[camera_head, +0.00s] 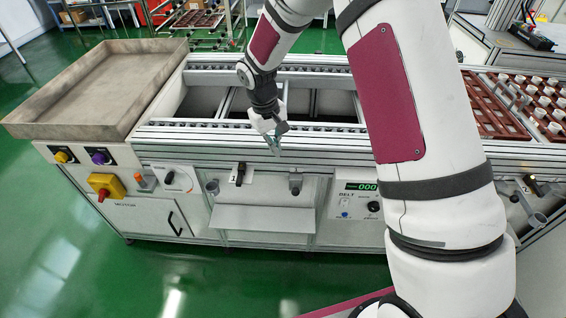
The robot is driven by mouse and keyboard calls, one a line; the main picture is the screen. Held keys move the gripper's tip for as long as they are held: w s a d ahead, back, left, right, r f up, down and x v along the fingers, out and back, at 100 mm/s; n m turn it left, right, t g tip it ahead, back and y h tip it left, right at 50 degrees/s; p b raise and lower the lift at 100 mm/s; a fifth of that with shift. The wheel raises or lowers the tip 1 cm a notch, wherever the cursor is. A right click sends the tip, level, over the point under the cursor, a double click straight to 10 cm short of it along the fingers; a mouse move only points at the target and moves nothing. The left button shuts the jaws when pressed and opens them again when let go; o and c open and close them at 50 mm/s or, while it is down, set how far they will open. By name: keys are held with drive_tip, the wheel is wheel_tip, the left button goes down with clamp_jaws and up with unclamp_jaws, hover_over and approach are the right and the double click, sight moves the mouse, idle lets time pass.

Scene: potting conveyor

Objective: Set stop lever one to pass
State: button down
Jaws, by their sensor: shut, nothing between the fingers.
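Stop lever one (240,172) is a small black handle on the front face of the conveyor, beside a white label marked 1. It looks roughly upright; its exact setting is too small to read. My gripper (275,148) is shut and empty. In the picture it hangs by the conveyor's front rail, above and to the right of the lever and apart from it.
A belt panel (360,200) is farther right. A yellow switch (105,186) and a tray (95,85) are at left. A second black lever (532,186) shows at right.

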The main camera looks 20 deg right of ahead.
sight(295, 189)
drive_tip(key=s+d+f, duration=0.3)
drive_tip(key=f, duration=0.7)
drive_tip(key=shift+s, duration=0.3)
drive_tip(key=shift+a+f+b, duration=0.15)
drive_tip(key=shift+b, duration=0.3)
drive_tip(key=shift+s+t, duration=0.15)
drive_tip(key=shift+t, duration=0.15)
